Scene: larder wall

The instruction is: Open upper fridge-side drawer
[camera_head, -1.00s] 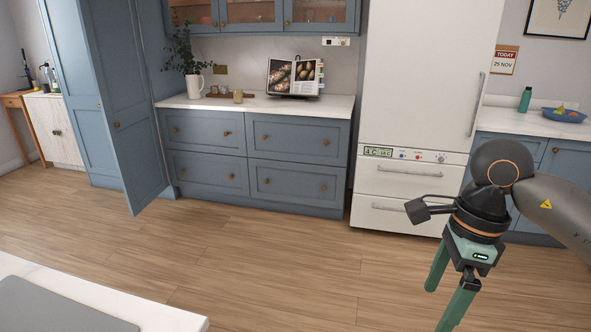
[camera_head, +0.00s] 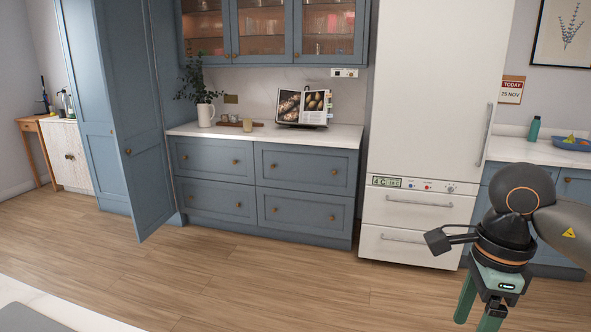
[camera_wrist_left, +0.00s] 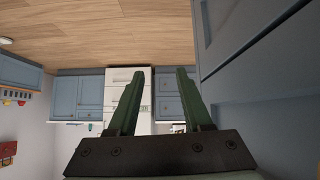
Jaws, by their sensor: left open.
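The upper fridge-side drawer (camera_head: 307,168) is a blue panel with a round brass knob (camera_head: 334,172), at the top right of the low drawer unit in the head view. It looks shut, flush with the front. In the left wrist view, which is upside down, drawers beside the fridge show small (camera_wrist_left: 168,106) beyond the fingers. My left gripper (camera_wrist_left: 160,75) is open and empty, well away from the drawers; it is outside the head view. My right gripper (camera_head: 478,308) hangs at the lower right with green fingers apart, nothing visible between them, tips cut off or near the frame edge.
The white fridge (camera_head: 434,110) stands right of the drawers. A tall blue door (camera_head: 140,120) stands ajar at left. The worktop (camera_head: 345,135) holds a plant jug (camera_head: 206,115) and an open book (camera_head: 303,106). A pale counter edge (camera_head: 75,305) is at lower left; the wooden floor between is clear.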

